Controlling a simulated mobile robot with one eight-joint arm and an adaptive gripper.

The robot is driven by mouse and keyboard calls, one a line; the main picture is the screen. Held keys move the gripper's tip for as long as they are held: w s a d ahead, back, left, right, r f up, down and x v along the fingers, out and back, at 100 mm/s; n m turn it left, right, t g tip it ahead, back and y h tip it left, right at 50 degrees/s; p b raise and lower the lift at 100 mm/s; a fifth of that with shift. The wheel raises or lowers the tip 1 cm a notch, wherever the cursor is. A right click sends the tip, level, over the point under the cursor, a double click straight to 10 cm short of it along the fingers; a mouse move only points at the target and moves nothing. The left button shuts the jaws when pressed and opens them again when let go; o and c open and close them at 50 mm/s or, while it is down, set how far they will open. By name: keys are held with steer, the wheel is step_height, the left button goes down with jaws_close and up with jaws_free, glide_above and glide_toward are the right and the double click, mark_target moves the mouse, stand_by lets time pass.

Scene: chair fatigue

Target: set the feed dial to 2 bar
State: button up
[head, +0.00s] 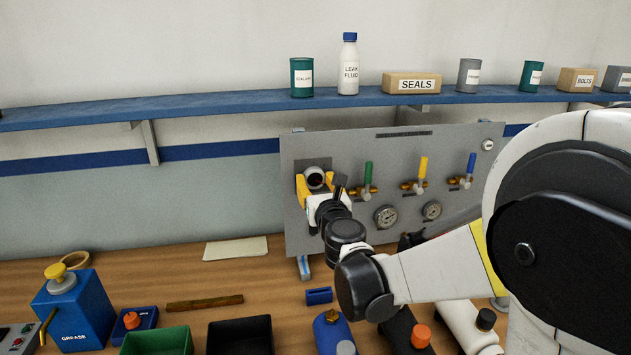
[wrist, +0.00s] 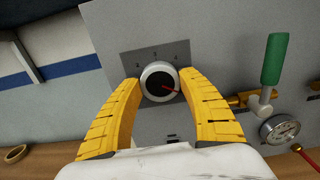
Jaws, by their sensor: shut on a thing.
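The feed dial (head: 315,177) is a round knob with a black face and pale rim, at the upper left of the grey upright panel (head: 350,145). In the wrist view the dial (wrist: 150,88) sits on a darker scale plate (wrist: 160,55) whose small marks are too faint to read. A red pointer on its face points right and slightly down in that view. My gripper (wrist: 159,82) has its two yellow fingers closed on either side of the knob, gripping its rim. In the head view my gripper (head: 321,186) partly hides the dial.
Green (head: 368,173), yellow (head: 423,167) and blue (head: 471,163) handled valves stand right of the dial, with a left gauge (head: 386,217) and a right gauge (head: 432,210) below. A shelf (head: 220,104) runs above. The bench front holds a grease pump (head: 72,305), bins and bottles.

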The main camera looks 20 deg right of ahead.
steer(key=n, duration=0.4)
steer(key=shift+n, duration=0.3)
steer(key=n, duration=0.4)
steer(key=shift+n, duration=0.3)
steer(key=n, duration=1.2)
steer(key=shift+n, duration=0.3)
steer(key=n, duration=0.4)
steer(key=shift+f, duration=0.1)
steer(key=n, duration=0.4)
steer(key=shift+n, duration=1.8)
